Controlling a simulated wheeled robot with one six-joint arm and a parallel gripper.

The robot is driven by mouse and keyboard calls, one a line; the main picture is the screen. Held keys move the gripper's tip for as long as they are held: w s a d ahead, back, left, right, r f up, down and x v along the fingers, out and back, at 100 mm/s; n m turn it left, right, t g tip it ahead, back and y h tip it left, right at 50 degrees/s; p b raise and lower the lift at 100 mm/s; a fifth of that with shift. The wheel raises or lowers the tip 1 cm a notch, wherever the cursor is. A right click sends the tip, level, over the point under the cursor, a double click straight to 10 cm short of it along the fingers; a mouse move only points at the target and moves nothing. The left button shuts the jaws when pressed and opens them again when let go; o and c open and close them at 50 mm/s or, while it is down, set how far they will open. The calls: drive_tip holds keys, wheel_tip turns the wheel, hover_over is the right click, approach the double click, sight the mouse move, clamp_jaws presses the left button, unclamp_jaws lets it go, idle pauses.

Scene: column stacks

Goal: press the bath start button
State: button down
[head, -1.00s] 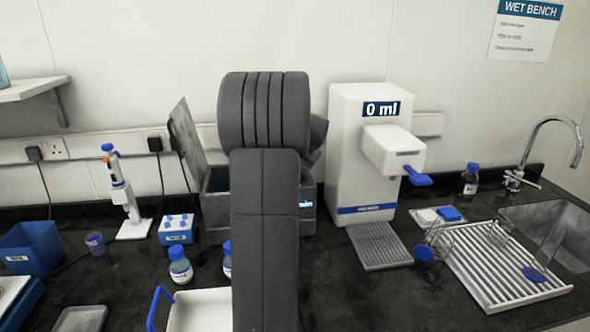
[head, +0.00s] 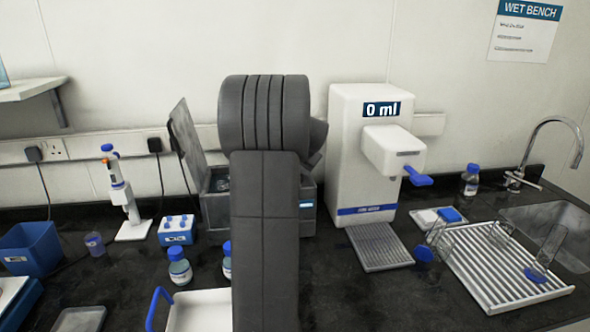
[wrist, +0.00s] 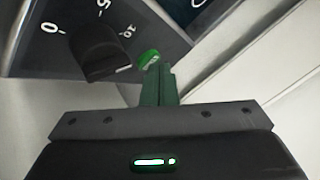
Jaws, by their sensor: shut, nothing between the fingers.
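The grey water bath (head: 308,224) stands at the back of the bench with its lid (head: 186,135) raised, largely hidden by my arm in the head view. A small lit display (head: 306,205) shows on its front. In the wrist view the green start button (wrist: 148,57) is on the dark panel beside a black dial (wrist: 100,50) marked with numbers. My gripper (wrist: 159,68) is shut and empty, its fingertips right at the lower right edge of the button. I cannot tell if they touch it. The gripper is hidden in the head view.
A white water dispenser (head: 352,160) reading 0 ml stands right of the bath. A blue-capped bottle (head: 180,268) and a white tray (head: 200,312) are in front. A pipette stand (head: 130,200) and blue rack (head: 177,230) are at left.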

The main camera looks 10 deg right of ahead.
idle(0.4)
drive_tip(key=shift+r+p, duration=0.6)
drive_tip(key=shift+r, duration=0.15)
drive_tip(key=shift+r+p, duration=1.8)
drive_tip(key=shift+r, duration=0.8)
drive_tip(key=shift+f, duration=0.15)
